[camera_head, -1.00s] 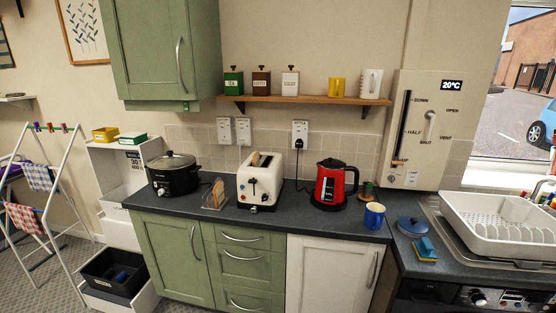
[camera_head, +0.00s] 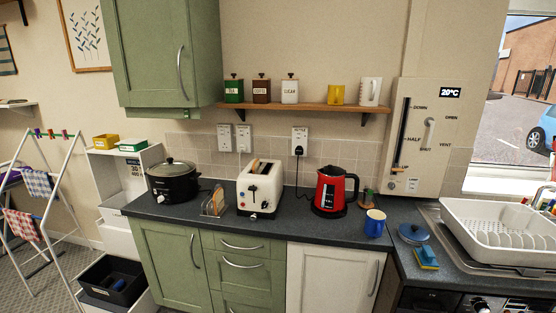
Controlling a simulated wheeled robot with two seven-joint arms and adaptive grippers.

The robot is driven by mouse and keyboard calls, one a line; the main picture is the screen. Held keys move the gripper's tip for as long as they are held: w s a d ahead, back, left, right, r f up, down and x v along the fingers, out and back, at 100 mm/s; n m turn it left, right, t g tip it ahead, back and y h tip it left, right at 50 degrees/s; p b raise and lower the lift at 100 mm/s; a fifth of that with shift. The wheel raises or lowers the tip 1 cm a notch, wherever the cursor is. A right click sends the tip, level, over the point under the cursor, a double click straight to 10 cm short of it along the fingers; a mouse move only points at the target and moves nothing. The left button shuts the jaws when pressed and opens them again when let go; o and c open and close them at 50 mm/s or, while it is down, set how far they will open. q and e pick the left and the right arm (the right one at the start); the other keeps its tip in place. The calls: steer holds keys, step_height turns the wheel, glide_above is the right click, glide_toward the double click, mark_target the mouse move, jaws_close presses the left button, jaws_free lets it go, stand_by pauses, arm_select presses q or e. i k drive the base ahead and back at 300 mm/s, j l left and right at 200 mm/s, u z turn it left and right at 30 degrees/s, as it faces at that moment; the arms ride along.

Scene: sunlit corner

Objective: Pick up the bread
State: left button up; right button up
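Bread shows in two places in the head view. Browned bread (camera_head: 256,165) sticks up from the slots of the white toaster (camera_head: 259,190) in the middle of the counter. A slice of bread (camera_head: 218,198) stands in a small rack (camera_head: 206,211) just left of the toaster. Only the top edge of the bread in the toaster shows; the rest is hidden inside it. Neither of my grippers is in view.
A black slow cooker (camera_head: 173,181) stands left of the rack. A red kettle (camera_head: 335,190) and a blue mug (camera_head: 375,223) stand to the right. A wooden shelf (camera_head: 305,106) with canisters hangs above. The counter's front strip (camera_head: 300,229) is mostly clear.

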mark_target(218, 196)
steer(key=i+l+u, duration=0.1)
steer(key=i+u, duration=0.2)
steer(key=i, duration=1.05)
